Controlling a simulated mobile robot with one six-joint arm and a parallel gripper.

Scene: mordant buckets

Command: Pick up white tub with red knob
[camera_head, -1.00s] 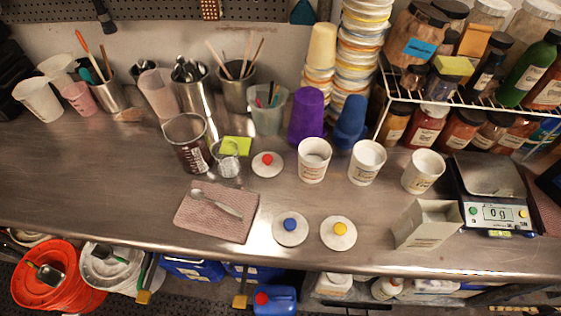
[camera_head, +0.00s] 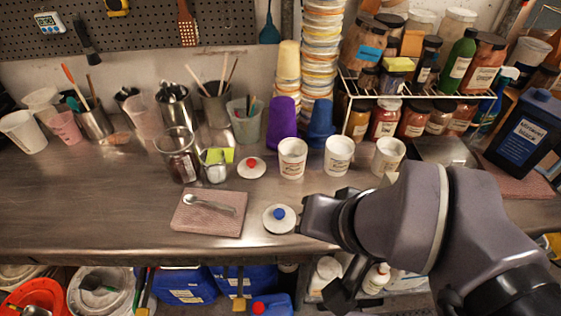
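A round white lid with a red knob (camera_head: 252,167) lies flat on the steel counter, left of the white tubs. The left white tub (camera_head: 292,160), the middle white tub (camera_head: 338,157) and the right white tub (camera_head: 387,157) stand upright in a row; no red knob shows on them. My arm reaches in from the right, and its dark end with my gripper (camera_head: 316,218) is over the counter's front part, just right of the blue-knobbed lid (camera_head: 279,218). The fingers cannot be made out clearly. No object shows held.
Behind the red-knobbed lid stand a purple cup (camera_head: 281,124) and a blue cup (camera_head: 320,124). A spoon (camera_head: 210,203) lies on a pink cloth (camera_head: 208,221).

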